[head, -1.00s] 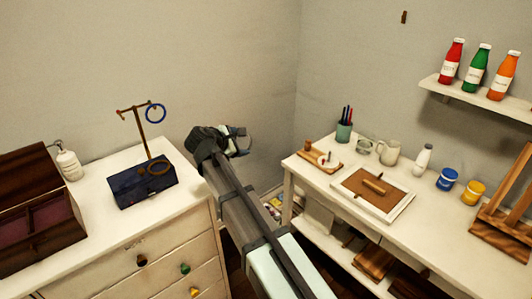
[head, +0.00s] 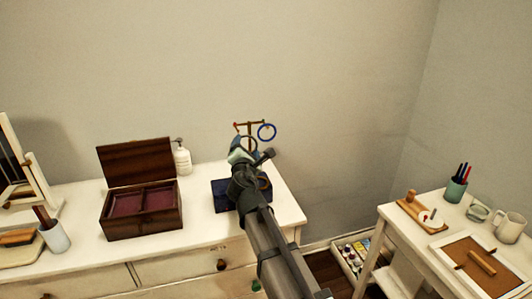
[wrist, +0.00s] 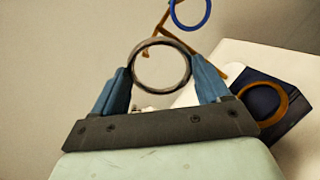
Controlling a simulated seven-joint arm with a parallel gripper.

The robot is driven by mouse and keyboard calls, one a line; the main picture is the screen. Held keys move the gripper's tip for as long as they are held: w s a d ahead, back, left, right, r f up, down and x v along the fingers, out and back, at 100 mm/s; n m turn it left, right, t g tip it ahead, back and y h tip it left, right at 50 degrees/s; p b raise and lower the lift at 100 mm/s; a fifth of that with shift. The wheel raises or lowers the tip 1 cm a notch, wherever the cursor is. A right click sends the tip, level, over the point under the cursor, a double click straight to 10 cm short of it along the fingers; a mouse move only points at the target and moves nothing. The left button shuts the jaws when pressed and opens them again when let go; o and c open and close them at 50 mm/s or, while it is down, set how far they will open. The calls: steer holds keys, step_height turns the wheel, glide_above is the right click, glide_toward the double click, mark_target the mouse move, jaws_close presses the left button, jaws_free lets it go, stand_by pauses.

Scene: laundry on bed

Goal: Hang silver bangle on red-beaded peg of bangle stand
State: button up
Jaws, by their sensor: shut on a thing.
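My gripper (wrist: 161,82) is shut on the silver bangle (wrist: 160,42), which stands up between its blue fingers. In the head view, my gripper (head: 245,152) is in front of the bangle stand's post, just below the crossbar. The stand has a dark blue base (head: 223,196) and a brown crossbar (head: 250,123). A red tip (head: 235,125) shows at the crossbar's left end. A blue bangle (head: 267,132) hangs at the right end. In the wrist view, the crossbar (wrist: 160,22) passes behind the silver bangle's top. I cannot tell whether they touch.
A brown-gold bangle (wrist: 281,103) is at the stand's base. An open wooden jewellery box (head: 142,226) and a white pump bottle (head: 183,160) stand left of the stand on the white dresser (head: 287,208). A white desk (head: 397,222) is at the right, across a gap.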

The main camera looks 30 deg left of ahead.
steer(key=shift+s+a+r, duration=0.1)
steer(key=shift+s+a, duration=0.05)
steer(key=shift+a, duration=0.25)
steer(key=shift+a, duration=0.1)
steer(key=w+a+f, duration=0.1)
steer(key=w+a, duration=0.6)
steer(key=shift+w+a+f, duration=0.15)
steer(key=shift+w+f, duration=0.1)
steer(key=shift+f, duration=0.1)
stand_by(1.2)
stand_by(0.6)
steer(key=o, duration=1)
